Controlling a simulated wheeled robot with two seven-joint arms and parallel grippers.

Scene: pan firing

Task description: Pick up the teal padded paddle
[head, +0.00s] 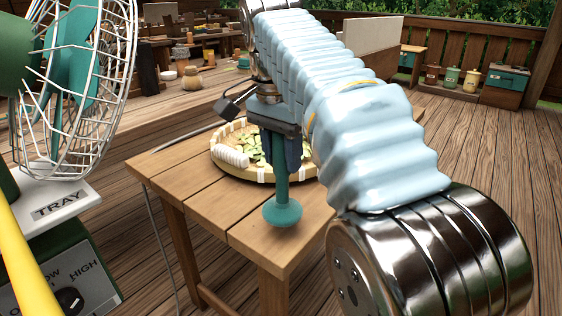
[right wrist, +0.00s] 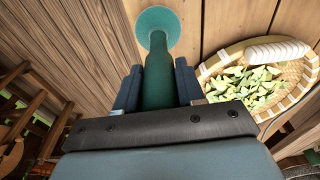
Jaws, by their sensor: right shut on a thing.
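The teal paddle (head: 283,190) has a straight handle and a round disc at its lower end. My right gripper (head: 279,150) is shut on its handle, with one dark finger on each side. The paddle hangs roughly upright, disc down, over the front part of the wooden table (head: 190,165). I cannot tell whether the disc touches the tabletop. In the right wrist view the teal paddle (right wrist: 158,75) runs between the fingers of the right gripper (right wrist: 158,88), its disc at the top. My left gripper is not in view.
A round woven basket (head: 218,150) with green leaves and a white ribbed roll (head: 232,159) sits on the table just behind the paddle. A wire-caged fan (head: 75,75) and a green machine with a dial (head: 68,270) stand at left. The table's front left is clear.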

